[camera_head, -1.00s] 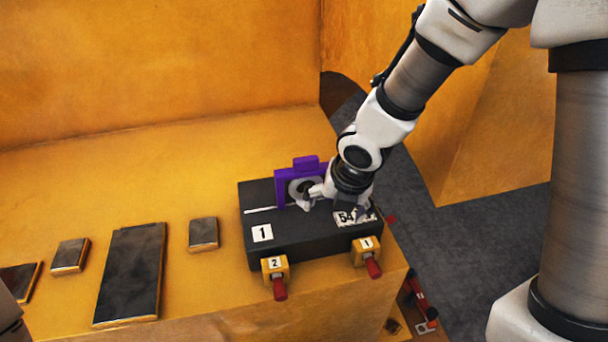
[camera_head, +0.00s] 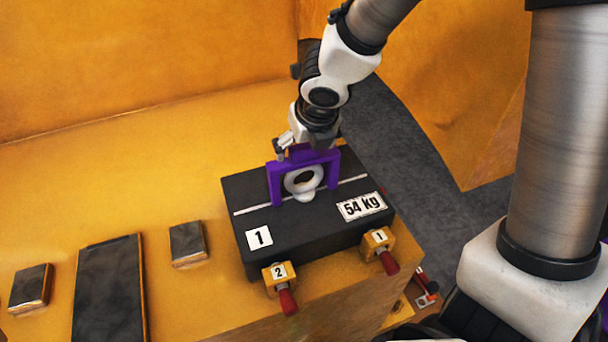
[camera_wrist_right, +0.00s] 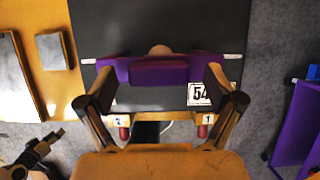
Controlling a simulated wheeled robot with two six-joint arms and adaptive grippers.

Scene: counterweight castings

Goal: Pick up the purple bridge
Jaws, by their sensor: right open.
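The purple bridge (camera_head: 317,157) stands upright on the black 54 kg casting (camera_head: 330,232), as an arch around a white ring (camera_head: 304,182). My right gripper (camera_head: 292,146) is open at the top of the bridge, coming from behind it. In the right wrist view the bridge's purple top (camera_wrist_right: 160,71) lies between the two spread fingers (camera_wrist_right: 160,80); I cannot tell whether they touch it. A dark jointed shape (camera_wrist_right: 36,152) at the lower left of that view may be my left gripper; its jaws are unclear. The left gripper does not show in the head view.
Two yellow clamps with red handles, marked 2 (camera_head: 279,277) and 1 (camera_head: 378,240), sit at the casting's front edge. Dark plates, one large (camera_head: 108,290) and two small (camera_head: 187,242), lie on the yellow surface to the left. A yellow wall (camera_head: 140,60) rises behind.

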